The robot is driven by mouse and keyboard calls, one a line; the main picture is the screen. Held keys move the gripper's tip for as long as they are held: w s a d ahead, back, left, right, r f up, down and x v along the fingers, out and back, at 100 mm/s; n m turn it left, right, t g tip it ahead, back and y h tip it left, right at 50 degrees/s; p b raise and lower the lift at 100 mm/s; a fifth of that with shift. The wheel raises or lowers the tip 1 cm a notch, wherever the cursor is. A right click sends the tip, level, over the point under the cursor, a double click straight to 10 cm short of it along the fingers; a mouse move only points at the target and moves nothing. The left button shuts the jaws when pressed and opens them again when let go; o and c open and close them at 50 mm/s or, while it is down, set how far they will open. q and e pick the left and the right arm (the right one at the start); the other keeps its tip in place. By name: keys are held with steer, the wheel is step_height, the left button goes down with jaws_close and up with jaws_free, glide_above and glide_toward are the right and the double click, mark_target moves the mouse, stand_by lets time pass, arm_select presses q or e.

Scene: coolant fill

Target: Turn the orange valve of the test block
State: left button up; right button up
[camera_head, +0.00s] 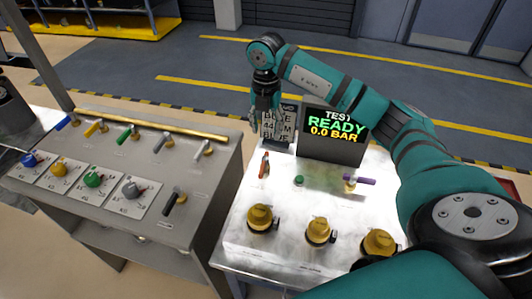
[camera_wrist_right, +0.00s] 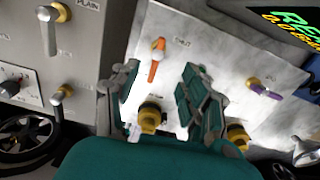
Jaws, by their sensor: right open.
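The orange valve (camera_head: 264,165) sits at the back left of the white test block (camera_head: 228,240), its lever pointing roughly toward the front. In the right wrist view the orange lever (camera_wrist_right: 154,70) shows between the two fingers of my right gripper (camera_wrist_right: 158,92). The fingers are spread and not touching it as far as I can see. In the head view my right gripper (camera_head: 264,118) hangs open above and behind the valve. My left gripper is not in view.
A screen (camera_head: 333,136) reading "TEST READY 0.0 BAR" stands behind the block. A green button (camera_head: 299,181), a purple valve (camera_head: 360,181) and yellow-capped fittings (camera_head: 261,217) are on the block. A grey panel (camera_head: 215,160) with several coloured valves and dials stands to the left.

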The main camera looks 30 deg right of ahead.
steer(key=p, duration=0.1)
glide_above(266, 154)
steer(key=f, duration=0.4)
steer(key=shift+s+f, duration=0.15)
steer(key=shift+s, duration=0.05)
step_height(266, 154, down, 7)
steer(key=shift+a+f+p, duration=0.1)
steer(key=shift+f+p, duration=0.05)
steer(key=shift+p, duration=0.75)
steer(key=shift+w+f, duration=0.1)
steer(key=shift+f, duration=0.45)
steer(key=c, duration=0.6)
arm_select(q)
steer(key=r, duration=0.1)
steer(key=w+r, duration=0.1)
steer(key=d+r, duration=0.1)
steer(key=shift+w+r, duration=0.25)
arm_select(e)
jaws_close()
